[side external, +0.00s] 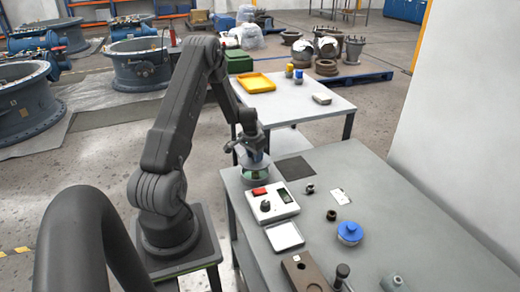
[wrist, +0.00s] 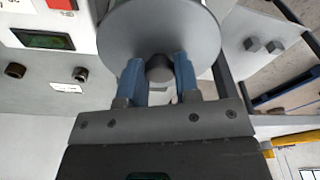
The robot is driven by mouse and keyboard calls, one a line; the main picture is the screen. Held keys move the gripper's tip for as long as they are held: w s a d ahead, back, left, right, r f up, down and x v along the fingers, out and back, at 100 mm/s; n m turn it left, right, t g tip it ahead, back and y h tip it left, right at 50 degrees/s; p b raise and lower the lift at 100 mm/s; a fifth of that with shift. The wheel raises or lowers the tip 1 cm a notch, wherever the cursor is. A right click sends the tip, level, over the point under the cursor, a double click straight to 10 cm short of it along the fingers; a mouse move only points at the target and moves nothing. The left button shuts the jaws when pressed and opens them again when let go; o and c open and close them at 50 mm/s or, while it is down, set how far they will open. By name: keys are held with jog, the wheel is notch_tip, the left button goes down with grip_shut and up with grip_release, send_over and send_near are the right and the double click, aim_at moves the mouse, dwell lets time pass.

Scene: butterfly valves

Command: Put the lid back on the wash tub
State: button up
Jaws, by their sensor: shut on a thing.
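The lid (wrist: 205,25) is a smooth grey disc with a dark round knob (wrist: 159,69) in the wrist view. My gripper (wrist: 159,75) has its two blue fingers shut on that knob, one on each side. In the side view, my gripper (side external: 256,154) points down at the far left corner of the near table. The wash tub (side external: 257,179) is a small round grey vessel right below it, with some green showing near its top. My fingers and the lid are small there, so I cannot tell whether the lid touches the tub's rim. The tub is hidden in the wrist view.
A white control box (side external: 272,208) with a red switch stands close in front of the tub. A dark mat (side external: 294,168) lies right of the tub.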

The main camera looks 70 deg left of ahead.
jog(key=shift+f, duration=2.1)
jog(key=shift+f, duration=0.15)
dwell(0.3)
jog(key=o, duration=1.5)
jog(key=shift+r, duration=2.5)
jog(key=shift+c, duration=0.5)
grip_shut()
